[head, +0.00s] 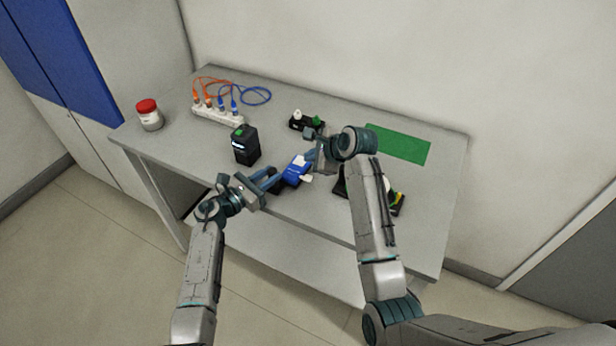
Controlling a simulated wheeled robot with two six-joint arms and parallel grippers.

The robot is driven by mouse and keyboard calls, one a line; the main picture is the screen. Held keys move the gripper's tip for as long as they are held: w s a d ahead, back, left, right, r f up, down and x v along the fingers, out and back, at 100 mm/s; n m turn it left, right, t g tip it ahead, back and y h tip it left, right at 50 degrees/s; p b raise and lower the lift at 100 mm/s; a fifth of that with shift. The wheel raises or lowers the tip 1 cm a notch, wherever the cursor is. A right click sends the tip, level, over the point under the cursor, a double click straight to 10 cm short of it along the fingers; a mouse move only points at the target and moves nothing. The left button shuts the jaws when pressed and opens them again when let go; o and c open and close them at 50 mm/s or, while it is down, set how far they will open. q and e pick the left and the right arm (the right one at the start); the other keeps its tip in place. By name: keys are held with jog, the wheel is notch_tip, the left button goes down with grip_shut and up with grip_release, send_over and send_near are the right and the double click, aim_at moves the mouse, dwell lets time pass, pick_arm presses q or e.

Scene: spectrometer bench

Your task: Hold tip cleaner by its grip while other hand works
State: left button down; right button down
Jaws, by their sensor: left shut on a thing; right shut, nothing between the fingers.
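The tip cleaner (296,172) is a blue body with white parts and a dark end, near the middle of the bench in the head view. My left gripper (275,180) reaches in from the left and is shut on its dark end, which looks like the grip. The fingers partly hide that end. My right gripper (310,158) is shut and empty, close beside the far right side of the blue body. I cannot tell whether it touches it.
A black box with a green top (246,145) stands left of the grippers. A power strip (217,115) with orange and blue cables and a red-lidded jar (149,115) are farther left. A black holder (307,122) is behind; a green mat (398,143) lies right. My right arm partly hides a dark tray (398,203).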

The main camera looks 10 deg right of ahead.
pick_arm(q)
jog(key=c, duration=1.1)
grip_release()
jog(key=shift+a, duration=0.1)
jog(key=v, duration=1.2)
